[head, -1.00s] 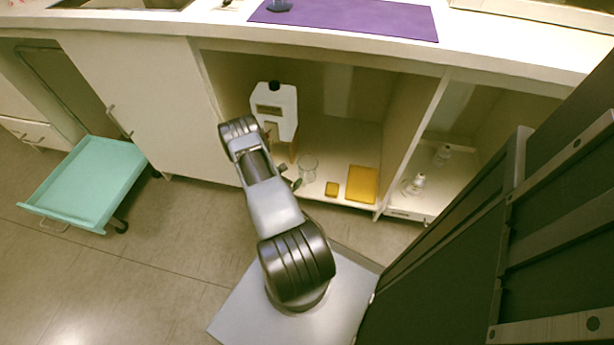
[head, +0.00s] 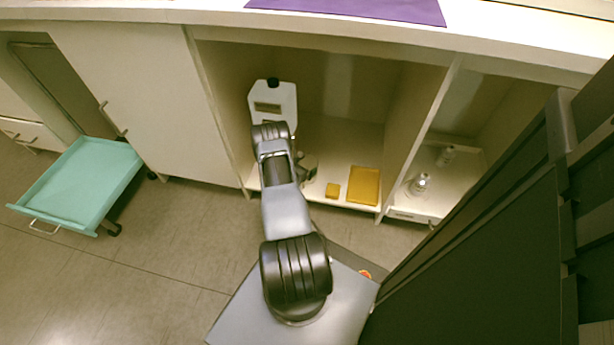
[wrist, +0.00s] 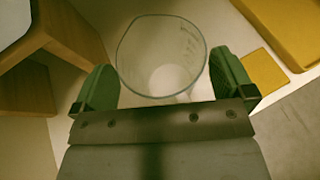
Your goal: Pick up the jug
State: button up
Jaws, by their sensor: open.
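A clear glass jug (wrist: 163,62) with measuring marks stands upright on the shelf in the wrist view. My gripper (wrist: 166,74) is open, with a green finger on each side of the jug's near part. Whether the fingers touch the glass I cannot tell. In the head view my arm and gripper (head: 305,166) reach into the open cabinet and mostly hide the jug. A white canister (head: 272,98) with a black cap stands behind my arm, and part of it shows in the wrist view (wrist: 14,20).
A wooden stand (wrist: 30,85) is close on the left of the jug. A small yellow block (head: 333,190) and a larger yellow one (head: 363,186) lie to the right. A divider (head: 424,135) separates glass bottles (head: 420,185). A teal cart (head: 78,182) stands left.

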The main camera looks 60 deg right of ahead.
jog(key=shift+d, duration=0.3)
jog(key=c, duration=0.9)
